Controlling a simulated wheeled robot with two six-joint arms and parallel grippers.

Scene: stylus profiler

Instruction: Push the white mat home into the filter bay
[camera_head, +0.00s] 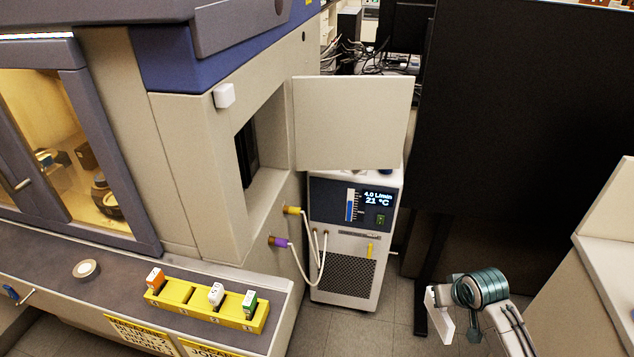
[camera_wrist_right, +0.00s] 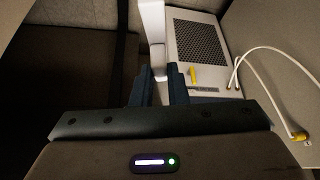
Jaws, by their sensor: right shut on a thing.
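My right gripper (camera_wrist_right: 158,78) is shut on a white, narrow upright piece (camera_wrist_right: 152,32), which looks like the white mat seen edge-on between the dark fingers. In the head view my right wrist is at the lower right, with a thin white piece (camera_head: 441,315) beside it; I cannot tell how much of this is the mat. A square opening (camera_head: 258,150) in the beige side of the machine looks like the filter bay, and its inside is dark. The gripper is well to the right of this opening and lower. My left gripper is not in view.
A beige panel (camera_head: 350,122) stands open at the bay's right edge. Below it is a chiller (camera_head: 352,240) with pale hoses. A black panel (camera_head: 520,110) fills the right.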

